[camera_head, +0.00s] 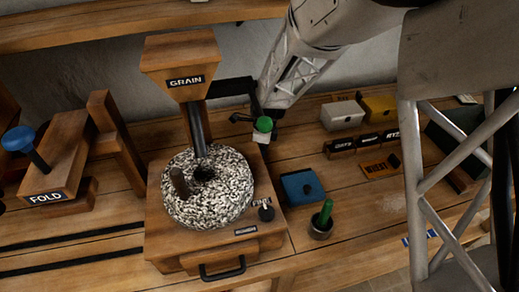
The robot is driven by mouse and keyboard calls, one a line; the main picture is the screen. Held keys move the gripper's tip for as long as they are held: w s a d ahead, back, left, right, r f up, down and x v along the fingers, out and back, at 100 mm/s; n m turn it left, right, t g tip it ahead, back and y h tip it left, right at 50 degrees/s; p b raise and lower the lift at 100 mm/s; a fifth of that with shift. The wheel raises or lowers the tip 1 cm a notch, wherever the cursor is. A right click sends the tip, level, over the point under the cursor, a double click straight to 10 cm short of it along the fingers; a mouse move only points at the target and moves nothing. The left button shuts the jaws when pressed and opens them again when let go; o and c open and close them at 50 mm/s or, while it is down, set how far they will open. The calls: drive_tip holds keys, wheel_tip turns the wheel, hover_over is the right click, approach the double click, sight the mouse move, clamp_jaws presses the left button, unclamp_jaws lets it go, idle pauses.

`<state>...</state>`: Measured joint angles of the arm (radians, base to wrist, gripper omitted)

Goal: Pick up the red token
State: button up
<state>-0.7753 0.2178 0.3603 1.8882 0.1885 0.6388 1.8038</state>
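I see no clearly red token in this view. My gripper (241,118) is the dark part at the end of my pale arm, left of the arm's lower end and above the back of the bench. It is small here, and I cannot tell whether its fingers are apart or hold anything. A green round-topped piece with a pale lower part (263,125) shows right beside it; I cannot tell whether they touch.
A grain mill with a speckled round stone (210,190) stands left of centre under a wooden hopper (181,62). My arm hides the far right.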

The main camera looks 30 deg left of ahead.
drive_tip(key=c, duration=1)
drive_tip(key=shift+r, duration=5)
